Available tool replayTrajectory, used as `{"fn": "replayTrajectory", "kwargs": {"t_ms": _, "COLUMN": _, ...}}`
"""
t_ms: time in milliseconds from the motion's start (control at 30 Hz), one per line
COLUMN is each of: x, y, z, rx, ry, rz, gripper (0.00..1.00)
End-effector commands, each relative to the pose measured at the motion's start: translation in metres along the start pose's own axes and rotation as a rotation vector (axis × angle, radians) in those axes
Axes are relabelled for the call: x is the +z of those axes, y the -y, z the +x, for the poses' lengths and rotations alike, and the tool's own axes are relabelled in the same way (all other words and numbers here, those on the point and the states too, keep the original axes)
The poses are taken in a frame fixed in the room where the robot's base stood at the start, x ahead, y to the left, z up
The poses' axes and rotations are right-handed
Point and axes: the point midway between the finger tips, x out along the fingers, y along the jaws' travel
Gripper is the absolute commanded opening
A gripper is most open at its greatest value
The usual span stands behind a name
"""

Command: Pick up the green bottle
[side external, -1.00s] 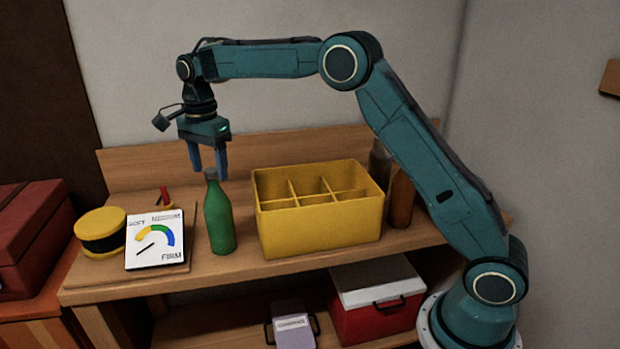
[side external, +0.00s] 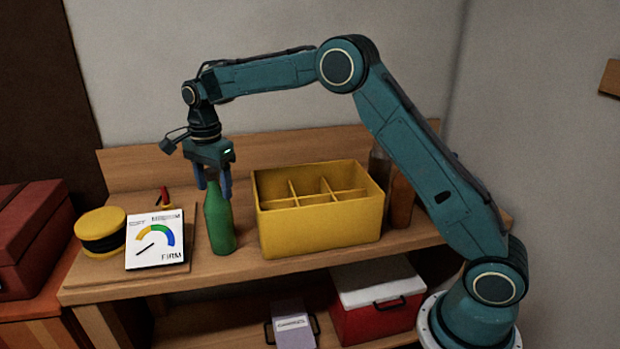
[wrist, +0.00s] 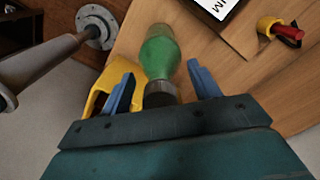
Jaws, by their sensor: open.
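The green bottle (side external: 219,224) stands upright on the wooden bench, left of the yellow divided crate. My gripper (side external: 213,190) points down over it, with the fingers low around the bottle's top. In the wrist view the bottle (wrist: 160,55) lies between the two blue fingers of my gripper (wrist: 162,85), with a gap on each side. The fingers are spread and do not appear to touch the glass. The bottle's cap and neck are partly hidden by the gripper in the side view.
The yellow crate (side external: 318,232) with compartments stands close on the right. A gauge card (side external: 155,240) and a yellow-black round tin (side external: 101,232) sit on the left. An amber bottle (side external: 401,203) stands behind the crate's right end. Bare wood shows in front of the bottle.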

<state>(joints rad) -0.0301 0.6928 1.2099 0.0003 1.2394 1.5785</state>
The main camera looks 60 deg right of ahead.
Motion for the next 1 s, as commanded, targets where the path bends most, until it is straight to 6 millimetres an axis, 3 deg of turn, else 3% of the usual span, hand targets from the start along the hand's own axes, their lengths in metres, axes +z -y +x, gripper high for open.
{"fn": "replayTrajectory", "kwargs": {"t_ms": 33, "x": 0.000, "y": 0.000, "z": 0.000, "rx": 0.000, "ry": 0.000, "rz": 0.000, "gripper": 0.58}}
{"fn": "replayTrajectory", "kwargs": {"t_ms": 333, "x": 0.000, "y": 0.000, "z": 0.000, "rx": 0.000, "ry": 0.000, "rz": 0.000, "gripper": 0.00}}
{"fn": "replayTrajectory", "kwargs": {"t_ms": 767, "x": 0.000, "y": 0.001, "z": -0.004, "rx": -0.004, "ry": 0.000, "rz": 0.000, "gripper": 0.00}}
{"fn": "replayTrajectory", "kwargs": {"t_ms": 1000, "x": 0.000, "y": 0.001, "z": -0.025, "rx": -0.007, "ry": 0.000, "rz": 0.000, "gripper": 0.00}}
